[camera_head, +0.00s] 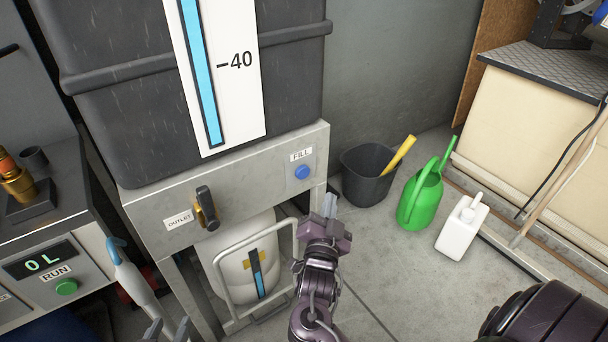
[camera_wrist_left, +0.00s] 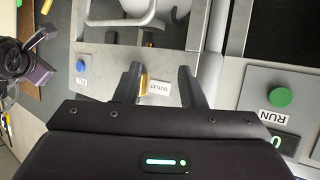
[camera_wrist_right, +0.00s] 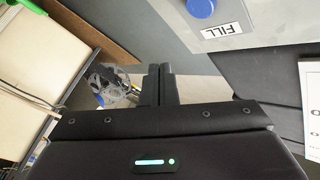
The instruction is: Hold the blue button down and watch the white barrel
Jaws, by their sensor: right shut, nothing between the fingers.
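The blue button (camera_head: 302,172) sits on the grey panel under the tank, below a FILL label. It also shows in the left wrist view (camera_wrist_left: 80,65) and at the top of the right wrist view (camera_wrist_right: 201,8). The white barrel (camera_head: 232,255) stands under the panel behind a pale tubular frame, with a blue level strip on its front. My right gripper (camera_head: 330,204) is shut and empty, a little below and right of the button, apart from it in the right wrist view. My left gripper (camera_head: 168,328) is open and empty at the bottom edge; its fingers show apart in the left wrist view (camera_wrist_left: 157,84).
An OUTLET valve (camera_head: 207,208) is on the panel's left. A green RUN button (camera_head: 66,288) and 0 L display (camera_head: 40,260) are at far left. A dark bucket (camera_head: 368,176), green watering can (camera_head: 420,200) and white jug (camera_head: 462,228) stand on the floor at right.

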